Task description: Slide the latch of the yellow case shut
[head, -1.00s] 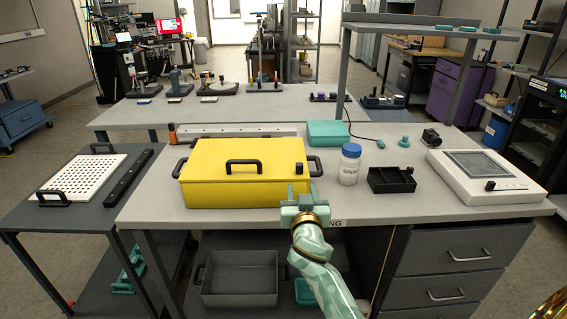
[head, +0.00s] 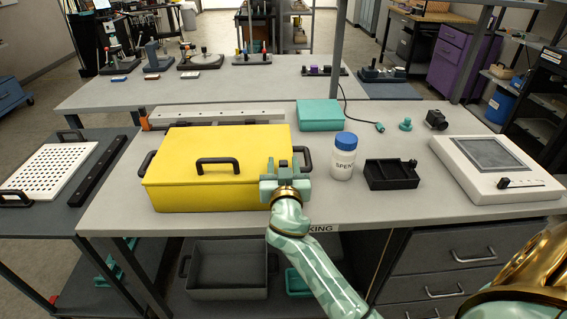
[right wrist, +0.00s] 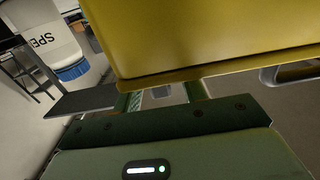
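The yellow case (head: 220,190) sits shut-lidded on the workbench, with a black handle (head: 218,164) on its front part and black handles at its sides. My right gripper (head: 283,172) is at the case's front right corner and covers part of it. In the right wrist view the case (right wrist: 200,35) fills the top, and my right gripper's two fingers (right wrist: 165,93) stand apart near its edge. A small grey piece (right wrist: 160,91) shows between them; I cannot tell if it is the latch or if the fingers touch it. The latch is not clearly visible in the head view. My left gripper is out of view.
A white bottle with a blue lid (head: 343,160) stands right of the case, beside a black tray (head: 390,180). A teal box (head: 319,115) lies behind. A white device (head: 490,185) is at the right. Bench space in front of the tray is clear.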

